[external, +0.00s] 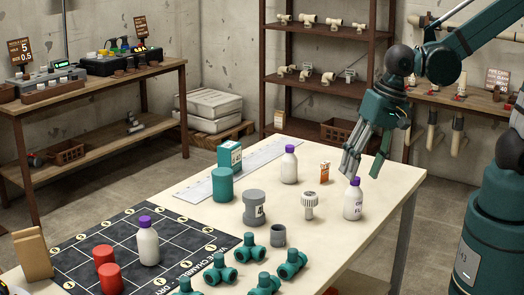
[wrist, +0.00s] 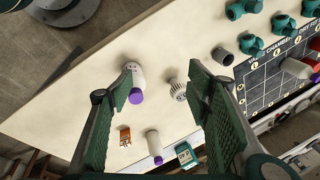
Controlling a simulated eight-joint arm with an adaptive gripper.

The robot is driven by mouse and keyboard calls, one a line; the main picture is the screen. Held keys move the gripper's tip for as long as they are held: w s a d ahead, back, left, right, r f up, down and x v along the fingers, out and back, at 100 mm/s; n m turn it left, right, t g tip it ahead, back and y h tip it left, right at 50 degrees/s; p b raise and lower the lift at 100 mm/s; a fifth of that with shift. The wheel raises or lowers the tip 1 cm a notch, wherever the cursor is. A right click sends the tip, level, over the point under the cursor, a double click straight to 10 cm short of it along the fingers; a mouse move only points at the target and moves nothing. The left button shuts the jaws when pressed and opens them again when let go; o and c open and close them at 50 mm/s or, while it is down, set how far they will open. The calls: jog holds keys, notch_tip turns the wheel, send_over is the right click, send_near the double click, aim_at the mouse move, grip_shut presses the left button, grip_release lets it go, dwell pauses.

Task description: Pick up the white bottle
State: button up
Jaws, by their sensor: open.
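Three white bottles with purple caps stand upright in the external view. One bottle (external: 353,203) is near the table's right edge, another (external: 289,167) is at the back, and a third (external: 148,246) is on the black grid mat (external: 78,250). My gripper (external: 364,164) is open and empty, pointing down above the right-edge bottle. In the wrist view, my gripper (wrist: 165,85) has its fingers spread wide. The right-edge bottle (wrist: 134,74) is by the left finger, which partly overlaps it in the picture. The back bottle (wrist: 152,141) is lower between the fingers.
A white ribbed fitting (external: 309,207) and an orange vial (external: 325,172) are near the right-edge bottle. A grey jar (external: 254,207), teal cylinder (external: 222,184), teal box (external: 230,153) and red cylinders (external: 109,278) stand further left. Several teal pipe fittings (external: 250,251) lie at the front.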

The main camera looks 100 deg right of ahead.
aim_at(353, 206)
jog(key=d+f+m+g, duration=0.1)
jog(key=d+f+m, duration=0.1)
jog(key=m, duration=0.1)
jog(key=d+f+m+p, duration=0.1)
jog(key=d+f+m, duration=0.1)
jog(key=m, duration=0.1)
jog(key=d+f+m+g+p, duration=0.1)
jog(key=d+f+m, duration=0.1)
jog(key=m, duration=0.2)
jog(key=shift+s+d+f+g, duration=0.25)
jog(key=shift+d+g, duration=0.05)
jog(key=shift+d, duration=0.05)
jog(key=shift+s+d+f+m+y, duration=0.25)
jog(key=shift+d+f+m, duration=0.3)
jog(key=shift+m, duration=0.35)
jog(key=shift+a+f, duration=0.1)
jog(key=shift+f, duration=0.1)
jog(key=shift+f, duration=1.15)
jog(key=shift+f, duration=0.1)
jog(key=shift+f+b, duration=1.05)
jog(key=shift+f, duration=1.45)
jog(key=c, duration=1)
